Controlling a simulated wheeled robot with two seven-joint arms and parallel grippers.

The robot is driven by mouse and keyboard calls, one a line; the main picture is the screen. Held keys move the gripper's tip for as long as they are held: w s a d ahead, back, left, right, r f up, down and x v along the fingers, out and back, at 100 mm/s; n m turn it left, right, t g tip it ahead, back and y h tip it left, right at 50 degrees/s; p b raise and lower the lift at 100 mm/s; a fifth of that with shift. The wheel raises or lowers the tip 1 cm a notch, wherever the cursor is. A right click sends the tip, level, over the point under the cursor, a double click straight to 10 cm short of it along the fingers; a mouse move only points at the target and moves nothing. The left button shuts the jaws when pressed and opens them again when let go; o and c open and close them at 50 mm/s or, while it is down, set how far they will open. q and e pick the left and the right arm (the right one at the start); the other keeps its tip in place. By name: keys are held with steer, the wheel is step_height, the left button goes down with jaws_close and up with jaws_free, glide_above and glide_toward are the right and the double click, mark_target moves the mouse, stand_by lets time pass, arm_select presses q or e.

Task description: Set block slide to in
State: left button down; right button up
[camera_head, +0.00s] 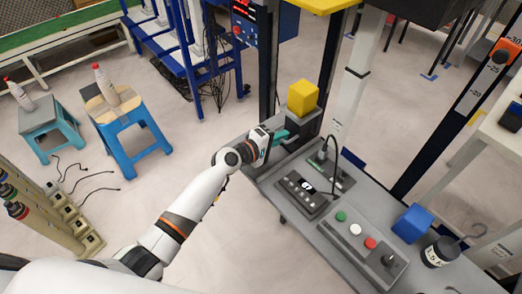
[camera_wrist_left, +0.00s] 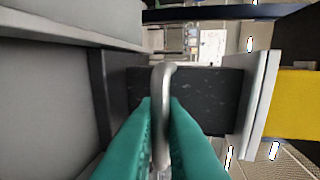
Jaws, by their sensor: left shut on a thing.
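The yellow block (camera_head: 302,97) sits on top of the grey block slide (camera_head: 309,124) at the far left end of the grey bench. It also shows at the right edge of the left wrist view (camera_wrist_left: 298,104). My left gripper (camera_head: 281,136) reaches the front of the slide from the left. In the left wrist view its teal fingers (camera_wrist_left: 160,120) are shut around the curved metal handle (camera_wrist_left: 165,72), in front of the slide's dark speckled face (camera_wrist_left: 212,100). How far the slide is in or out is hard to tell. My right gripper is not in view.
The bench (camera_head: 330,225) also holds a dark control box (camera_head: 304,192), a panel with coloured buttons (camera_head: 358,238), a blue block (camera_head: 412,223) and a black weight (camera_head: 440,251). Dark posts rise behind the slide. Blue stools (camera_head: 130,125) stand on the open floor at left.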

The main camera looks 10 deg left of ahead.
arm_select(q)
steer(key=shift+w+d, duration=0.3)
steer(key=shift+w, duration=0.15)
steer(key=shift+r, duration=0.1)
steer(key=c, duration=1.8)
jaws_free()
steer(key=shift+o, duration=0.8)
steer(key=shift+w+d, duration=0.15)
steer(key=v, duration=1.2)
